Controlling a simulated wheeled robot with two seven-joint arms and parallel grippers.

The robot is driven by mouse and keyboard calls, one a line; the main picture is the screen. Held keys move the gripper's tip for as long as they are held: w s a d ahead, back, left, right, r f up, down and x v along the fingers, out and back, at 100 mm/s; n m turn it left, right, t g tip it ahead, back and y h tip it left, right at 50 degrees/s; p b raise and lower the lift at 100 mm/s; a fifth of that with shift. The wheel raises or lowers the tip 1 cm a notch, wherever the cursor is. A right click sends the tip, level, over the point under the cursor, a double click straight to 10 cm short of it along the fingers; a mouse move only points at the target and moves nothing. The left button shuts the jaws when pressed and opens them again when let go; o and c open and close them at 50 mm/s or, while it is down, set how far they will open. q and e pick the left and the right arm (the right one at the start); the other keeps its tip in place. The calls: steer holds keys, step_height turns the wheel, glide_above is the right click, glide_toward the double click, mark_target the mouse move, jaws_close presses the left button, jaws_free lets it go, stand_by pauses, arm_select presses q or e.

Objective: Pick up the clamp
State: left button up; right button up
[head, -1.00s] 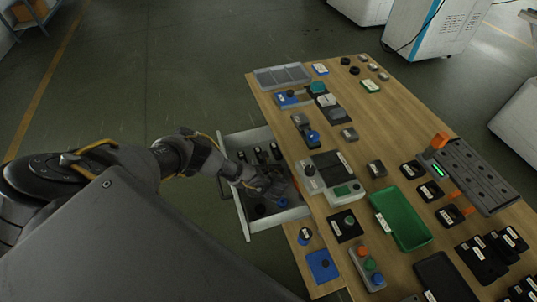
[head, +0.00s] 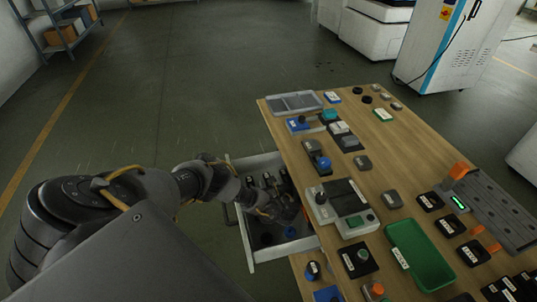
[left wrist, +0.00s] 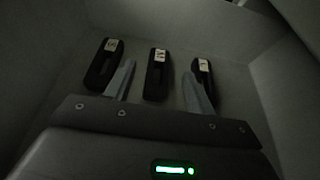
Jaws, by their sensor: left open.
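My left gripper (head: 284,212) reaches down into an open drawer (head: 284,248) at the left side of the wooden table. In the left wrist view my left gripper (left wrist: 159,70) is open, with nothing between its fingers. Three black elongated pieces with white labels lie in the drawer there: a left piece (left wrist: 100,70), a middle piece (left wrist: 156,82) and a right piece (left wrist: 205,78). The middle piece lies ahead, lined up with the gap between the fingers. My right gripper is not in view.
The drawer's walls stand close around my left gripper. The wooden table (head: 385,150) holds a green tray (head: 420,262), a grey divided tray (head: 294,103) and many small devices. The floor left of it is clear.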

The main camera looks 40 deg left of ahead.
mark_target(267, 176)
arm_select(q)
steer(key=b+x, duration=0.1)
steer(key=x, duration=0.3)
steer(key=shift+s+f, duration=0.1)
steer(key=shift+f, duration=0.1)
steer(key=shift+w+a+f, duration=0.1)
steer(key=shift+w+a, duration=0.15)
steer(key=shift+a, duration=0.1)
steer(key=shift+w+a, duration=0.1)
steer(key=shift+a, duration=0.05)
jaws_close()
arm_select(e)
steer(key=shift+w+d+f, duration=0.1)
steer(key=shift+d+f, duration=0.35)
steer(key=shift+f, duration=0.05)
